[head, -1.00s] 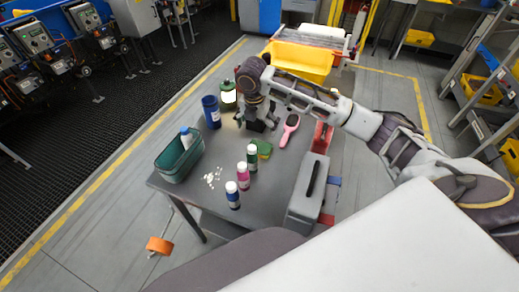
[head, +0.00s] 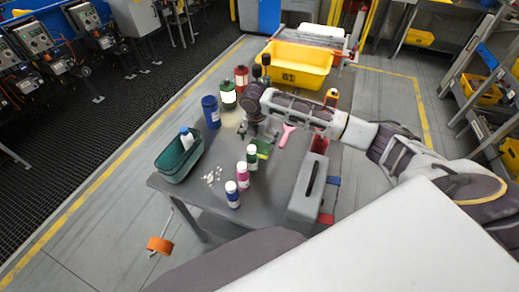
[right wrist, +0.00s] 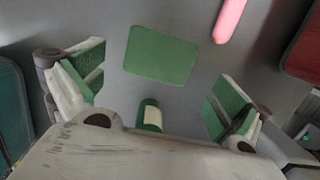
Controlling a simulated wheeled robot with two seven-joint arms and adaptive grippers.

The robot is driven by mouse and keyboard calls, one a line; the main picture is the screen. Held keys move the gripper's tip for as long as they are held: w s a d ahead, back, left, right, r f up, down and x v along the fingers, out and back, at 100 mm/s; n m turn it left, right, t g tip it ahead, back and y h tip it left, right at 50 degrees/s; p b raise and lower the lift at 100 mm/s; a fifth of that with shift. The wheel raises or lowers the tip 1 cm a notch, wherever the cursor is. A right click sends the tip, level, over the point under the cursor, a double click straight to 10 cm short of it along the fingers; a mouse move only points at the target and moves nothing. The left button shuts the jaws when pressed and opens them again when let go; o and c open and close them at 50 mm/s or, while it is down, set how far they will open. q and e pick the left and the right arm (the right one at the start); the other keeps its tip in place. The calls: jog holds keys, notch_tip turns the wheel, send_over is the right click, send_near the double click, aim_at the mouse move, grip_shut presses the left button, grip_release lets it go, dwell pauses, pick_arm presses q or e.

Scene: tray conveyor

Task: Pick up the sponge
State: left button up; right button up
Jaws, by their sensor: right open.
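The sponge (head: 265,150), green with a yellowish side, lies flat on the grey table (head: 268,212). In the right wrist view the sponge (right wrist: 160,54) shows as a green rectangle with rounded corners, ahead of and between the spread fingers. My right gripper (head: 258,134) is open and empty just above and behind the sponge in the head view; its green-padded fingers also show in the right wrist view (right wrist: 155,92). The fingers look apart from the sponge. My left gripper is out of view.
A green bottle (head: 252,158) stands close in front of the sponge, with pink (head: 243,177) and blue (head: 232,197) bottles nearer. A pink brush (head: 287,134) lies to the right. A grey toolbox (head: 306,192), teal bin (head: 176,168) and blue cup (head: 211,113) surround them.

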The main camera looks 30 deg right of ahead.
aim_at(260, 147)
jog(key=shift+f, duration=0.1)
jog(key=shift+w+d+f+p, duration=0.15)
jog(key=shift+f, duration=0.65)
jog(key=shift+w+d+f+p, duration=0.1)
jog(key=shift+f, duration=0.75)
jog(key=shift+w+d+f+p, duration=0.15)
jog(key=shift+f, duration=0.65)
jog(key=shift+c, duration=0.3)
jog(key=c, duration=0.5)
